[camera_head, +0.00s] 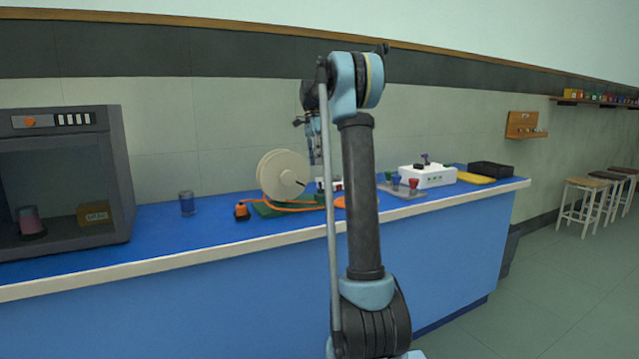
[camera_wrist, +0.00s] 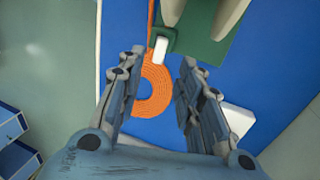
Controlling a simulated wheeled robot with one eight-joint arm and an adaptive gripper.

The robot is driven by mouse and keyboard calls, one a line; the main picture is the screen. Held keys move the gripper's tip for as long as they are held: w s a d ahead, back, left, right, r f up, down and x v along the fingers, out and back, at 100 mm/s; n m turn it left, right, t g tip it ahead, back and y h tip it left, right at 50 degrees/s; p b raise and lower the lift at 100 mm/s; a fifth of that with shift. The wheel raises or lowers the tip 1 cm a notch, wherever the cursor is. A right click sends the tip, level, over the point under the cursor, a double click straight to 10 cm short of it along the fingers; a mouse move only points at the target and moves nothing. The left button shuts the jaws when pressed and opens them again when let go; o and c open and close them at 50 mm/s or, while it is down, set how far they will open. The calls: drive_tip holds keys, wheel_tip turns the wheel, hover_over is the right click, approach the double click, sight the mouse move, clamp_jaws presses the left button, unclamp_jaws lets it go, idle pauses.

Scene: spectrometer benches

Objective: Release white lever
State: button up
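A small white block, apparently the white lever (camera_wrist: 160,49), shows in the wrist view at the edge of a green base (camera_wrist: 205,45). Its top is between my gripper's fingertips in the picture; I cannot tell the height gap. My gripper (camera_wrist: 162,58) is open and empty, pointing down, with a finger on each side of the lever. In the head view my gripper (camera_head: 315,160) hangs over the bench beside a cream reel (camera_head: 283,175) that stands on the green base. I cannot make out the lever in the head view.
A flat orange coil (camera_wrist: 155,92) lies on the blue bench below my fingers. A white box (camera_wrist: 238,120) is right of them.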

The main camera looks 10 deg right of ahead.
sight(320, 179)
drive_tip(key=x, duration=0.8)
drive_tip(key=shift+s+f, duration=0.1)
drive_tip(key=shift+f, duration=0.15)
